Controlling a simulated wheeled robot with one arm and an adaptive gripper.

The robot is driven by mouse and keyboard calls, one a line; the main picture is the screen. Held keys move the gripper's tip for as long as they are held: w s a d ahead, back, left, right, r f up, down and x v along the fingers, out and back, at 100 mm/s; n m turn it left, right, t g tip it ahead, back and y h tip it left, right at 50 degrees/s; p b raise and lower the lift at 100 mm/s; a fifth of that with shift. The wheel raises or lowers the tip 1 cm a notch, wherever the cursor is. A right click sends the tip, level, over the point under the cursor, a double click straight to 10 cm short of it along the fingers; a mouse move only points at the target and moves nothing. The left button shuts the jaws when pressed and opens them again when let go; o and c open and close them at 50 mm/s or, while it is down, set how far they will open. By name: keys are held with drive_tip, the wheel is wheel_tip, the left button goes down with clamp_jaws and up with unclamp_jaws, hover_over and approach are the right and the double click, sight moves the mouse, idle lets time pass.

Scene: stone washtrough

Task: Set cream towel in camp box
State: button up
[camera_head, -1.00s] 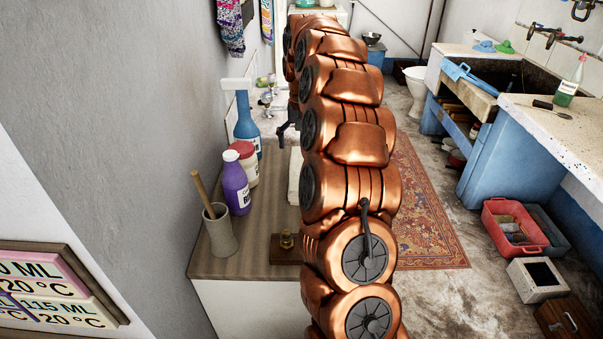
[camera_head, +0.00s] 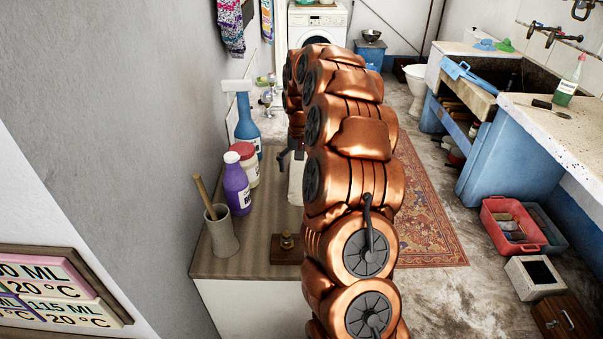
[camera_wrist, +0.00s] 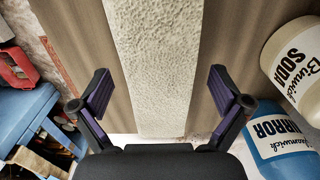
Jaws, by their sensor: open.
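The cream towel (camera_wrist: 160,45) is a long, rough-textured strip lying on the wooden counter top. In the wrist view it runs between the two fingers of my gripper (camera_wrist: 160,88), which are spread wide on either side of it. In the head view only a pale sliver of the towel (camera_head: 296,183) shows beside my arm. A dark finger of my gripper (camera_head: 284,158) shows just above that sliver; my arm hides the rest. I cannot tell for sure which container is the camp box.
A blue spray bottle (camera_head: 247,125), white-and-red jar (camera_head: 249,165), purple bottle (camera_head: 236,185) and grey pot (camera_head: 221,233) line the counter's left. A brass item on a wooden block (camera_head: 287,246) stands near its front. A red crate (camera_head: 493,222) and wooden box (camera_head: 567,318) sit on the floor.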

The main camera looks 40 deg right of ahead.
drive_tip(key=shift+c, duration=0.4)
drive_tip(key=c, duration=1.4)
wheel_tip(320, 180, up, 16)
drive_tip(key=b, duration=0.2)
drive_tip(key=shift+r, duration=0.15)
wheel_tip(320, 180, up, 12)
drive_tip(key=f+p, duration=0.1)
drive_tip(key=p, duration=0.9)
hover_over(301, 165)
drive_tip(key=shift+s+r+p, duration=0.1)
drive_tip(key=shift+r+p, duration=0.2)
drive_tip(key=shift+r, duration=0.05)
